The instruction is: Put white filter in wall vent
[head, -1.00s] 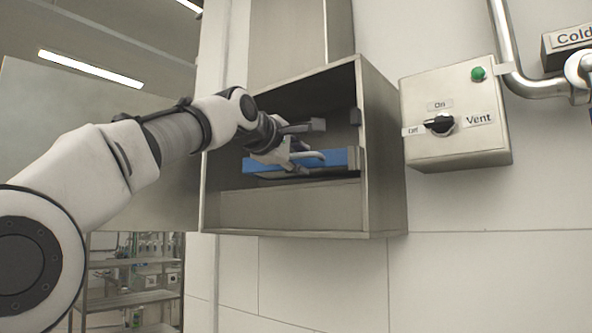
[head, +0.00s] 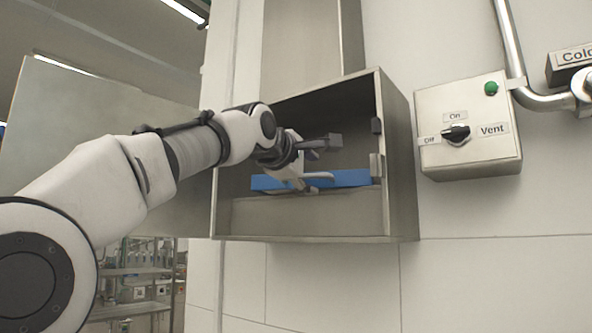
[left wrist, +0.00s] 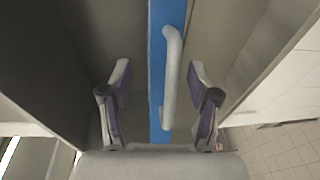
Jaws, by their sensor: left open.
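The wall vent is an open metal box (head: 400,165) on the wall. Inside it lies a blue panel edge (head: 352,178), which also shows as a vertical blue strip in the left wrist view (left wrist: 156,75). A pale bar handle (left wrist: 171,75) stands on its front. No white filter face shows; only this blue edge is visible. My left gripper (head: 322,163) is open inside the box mouth. In the left wrist view its fingertips (left wrist: 160,76) are spread on either side of the handle and strip, with gaps on both sides. My right gripper is not in view.
A large metal panel (head: 95,135) stands at the box's left, partly behind my left arm. A control box (head: 470,155) with a black knob (head: 456,134) and green button is on the wall to the right. Metal shelves (head: 135,282) stand at lower left.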

